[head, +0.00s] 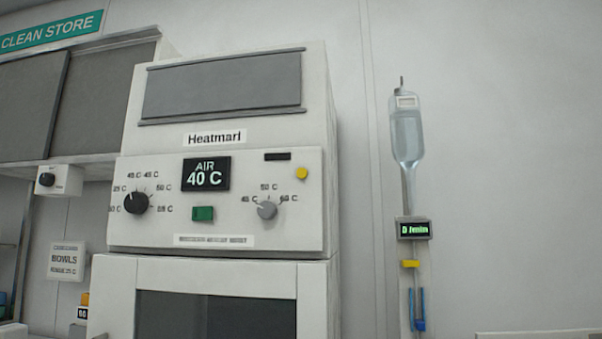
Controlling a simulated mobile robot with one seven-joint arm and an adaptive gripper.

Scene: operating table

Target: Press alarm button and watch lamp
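No control in the head view carries a readable alarm label. A white warming cabinet marked "Heatmarl" (232,234) fills the middle. Its panel has a round yellow button (301,172) at the upper right, with a dark, unlit strip (277,156) to its left. A green rectangular button or switch (202,214) sits below the display (206,174), which reads "AIR 40 C". I cannot tell which of these is the alarm button or the lamp. My gripper is not in view.
A black knob (136,202) and a grey knob (267,210) flank the green switch. A drip bag (406,135) hangs at right above a small green-lit display (414,229).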

